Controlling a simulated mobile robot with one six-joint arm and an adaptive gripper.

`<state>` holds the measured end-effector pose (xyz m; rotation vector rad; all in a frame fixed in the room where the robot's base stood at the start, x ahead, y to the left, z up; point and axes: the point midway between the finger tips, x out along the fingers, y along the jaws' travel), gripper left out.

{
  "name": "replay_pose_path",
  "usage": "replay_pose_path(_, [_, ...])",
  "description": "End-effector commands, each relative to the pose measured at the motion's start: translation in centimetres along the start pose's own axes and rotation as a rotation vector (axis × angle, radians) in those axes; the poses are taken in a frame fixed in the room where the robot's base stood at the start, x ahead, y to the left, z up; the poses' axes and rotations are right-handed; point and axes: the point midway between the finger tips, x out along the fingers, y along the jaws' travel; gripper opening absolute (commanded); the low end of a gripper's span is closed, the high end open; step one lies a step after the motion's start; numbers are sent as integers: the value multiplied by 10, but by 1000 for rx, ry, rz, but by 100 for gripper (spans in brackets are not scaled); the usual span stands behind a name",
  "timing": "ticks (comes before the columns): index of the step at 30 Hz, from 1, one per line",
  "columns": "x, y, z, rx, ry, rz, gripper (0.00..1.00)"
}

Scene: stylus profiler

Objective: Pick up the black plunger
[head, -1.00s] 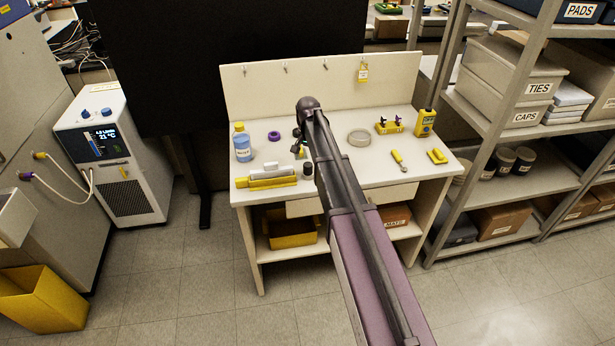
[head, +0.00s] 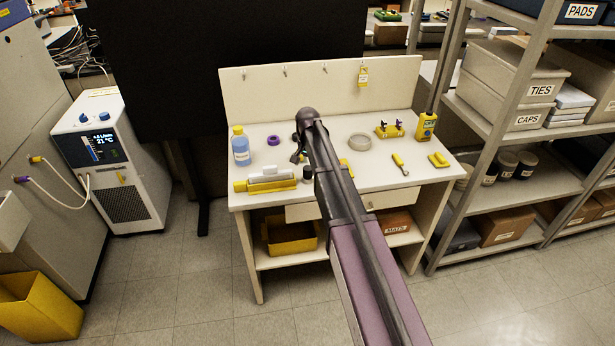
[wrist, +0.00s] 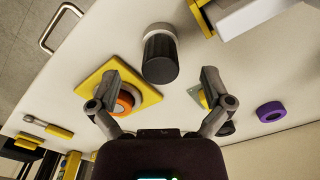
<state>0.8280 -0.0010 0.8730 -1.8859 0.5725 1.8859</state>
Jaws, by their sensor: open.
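I cannot tell the remaining gap in depth. In the head view my gripper (head: 299,153) is low over the bench and partly hidden by my wrist.
A yellow plate with an orange ring (wrist: 125,102) lies by the left finger. A white block in a yellow holder (head: 268,182) is left of the plunger. A purple ring (head: 273,140) and a blue bottle (head: 240,150) stand farther back.

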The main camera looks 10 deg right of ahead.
Motion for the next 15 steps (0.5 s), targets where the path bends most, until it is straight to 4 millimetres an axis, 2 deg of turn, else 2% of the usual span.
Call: replay_pose_path(15, [41,-1,0,0,0,0,99])
